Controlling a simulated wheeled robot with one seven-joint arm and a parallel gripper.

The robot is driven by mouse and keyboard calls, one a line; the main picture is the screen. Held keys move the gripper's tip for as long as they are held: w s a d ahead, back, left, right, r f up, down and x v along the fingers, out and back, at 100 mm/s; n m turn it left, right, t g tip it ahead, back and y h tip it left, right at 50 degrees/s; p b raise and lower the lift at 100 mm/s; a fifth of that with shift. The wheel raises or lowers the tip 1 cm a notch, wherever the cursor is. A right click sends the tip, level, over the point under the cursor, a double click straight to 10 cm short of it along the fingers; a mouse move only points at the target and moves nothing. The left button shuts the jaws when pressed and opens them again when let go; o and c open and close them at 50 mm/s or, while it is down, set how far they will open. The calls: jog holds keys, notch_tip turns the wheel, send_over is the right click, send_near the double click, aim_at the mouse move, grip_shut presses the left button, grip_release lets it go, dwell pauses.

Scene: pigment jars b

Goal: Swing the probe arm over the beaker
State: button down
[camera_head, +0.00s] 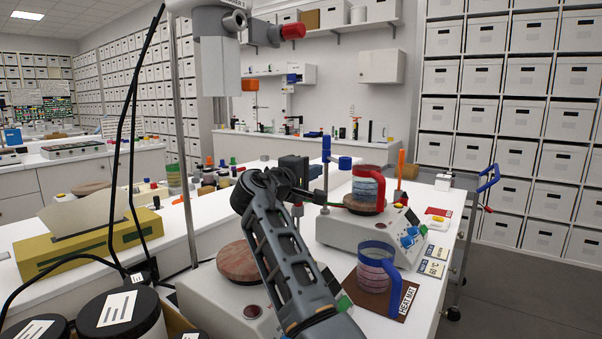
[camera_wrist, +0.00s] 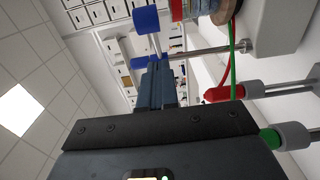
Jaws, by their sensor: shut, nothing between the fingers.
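The probe arm has a blue collar (camera_head: 326,150) on a metal post (camera_head: 325,178) and a blue end piece (camera_head: 345,162) to its right. In the wrist view, the blue end piece (camera_wrist: 145,18) joins the collar by a grey link. The red-handled beaker (camera_head: 369,184) stands on the hotplate's round top; the blue end piece appears at its upper left, and I cannot tell whether it is above the rim. My gripper (camera_head: 294,167) is shut and empty, left of the post. In the wrist view its fingertips (camera_wrist: 158,70) lie close to the collar; contact is unclear.
A blue-handled beaker (camera_head: 376,267) stands on a brown heat mat (camera_head: 362,298). The hotplate (camera_head: 350,233) is behind it. Red (camera_wrist: 225,93) and green (camera_wrist: 271,138) tipped parts lie near my gripper. Several small jars stand behind, left of my gripper.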

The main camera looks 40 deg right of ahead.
jog(key=shift+s+d+p, duration=0.2)
jog(key=shift+s+d, duration=0.05)
jog(key=shift+d, duration=0.45)
jog(key=shift+s+d+p, duration=0.2)
jog(key=shift+s+d, duration=0.1)
jog(key=shift+d, duration=0.45)
jog(key=shift+s+d+p, duration=0.2)
jog(key=shift+s+d, duration=0.05)
jog(key=shift+d, duration=0.45)
jog(key=shift+d, duration=0.1)
